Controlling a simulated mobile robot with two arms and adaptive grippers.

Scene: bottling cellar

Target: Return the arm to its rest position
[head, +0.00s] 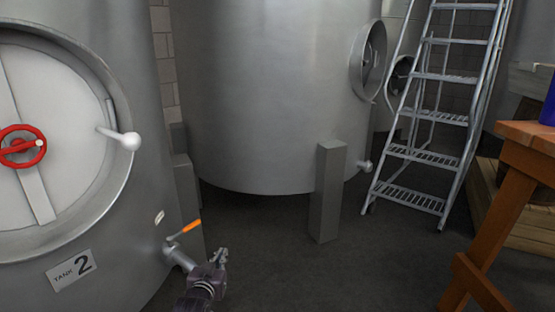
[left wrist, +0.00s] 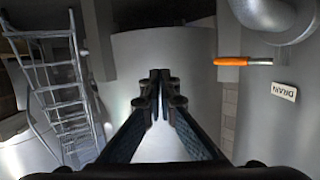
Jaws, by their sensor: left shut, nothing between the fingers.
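My left gripper (head: 221,257) is low in the head view, in front of the lower part of tank 2 (head: 119,200). In the left wrist view its fingers (left wrist: 160,78) are closed together with nothing between them. An orange-handled drain valve (head: 186,229) is just up and left of the gripper, on a short pipe from the tank. The orange handle (left wrist: 230,61) also shows in the left wrist view, to the right of the fingers and apart from them. My right gripper is in neither view.
Tank 2 has a round door with a red handwheel (head: 22,146) and a white-knobbed lever (head: 127,140). A second large tank (head: 265,90) stands behind, with a grey leg (head: 327,190). A metal ladder (head: 430,115) and a wooden table (head: 530,135) are at the right. Floor between is clear.

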